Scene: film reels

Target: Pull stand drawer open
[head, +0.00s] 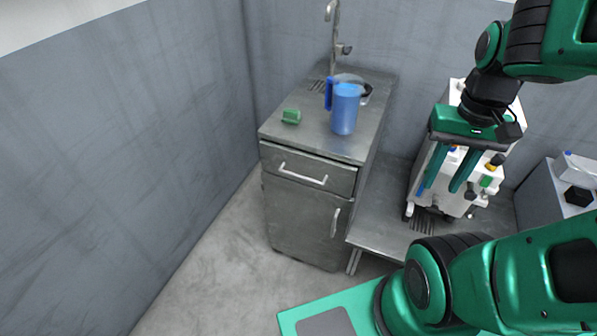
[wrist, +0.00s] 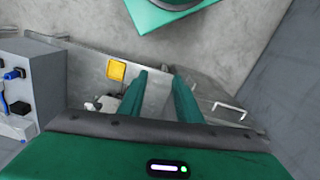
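The metal stand (head: 300,215) stands against the back wall in the head view. Its upper drawer (head: 338,178) is closed flush with the front and has a light bar handle (head: 303,174). The same kind of handle shows at the right in the wrist view (wrist: 229,110). My gripper (head: 440,190) hangs to the right of the stand, in front of a white machine, apart from the drawer handle. Its two green fingers point down with a gap between them. In the wrist view the fingers (wrist: 158,82) are apart with nothing held.
A low metal bench (head: 385,232) holds the white machine (head: 440,165). Free floor (head: 215,265) lies left of the stand.

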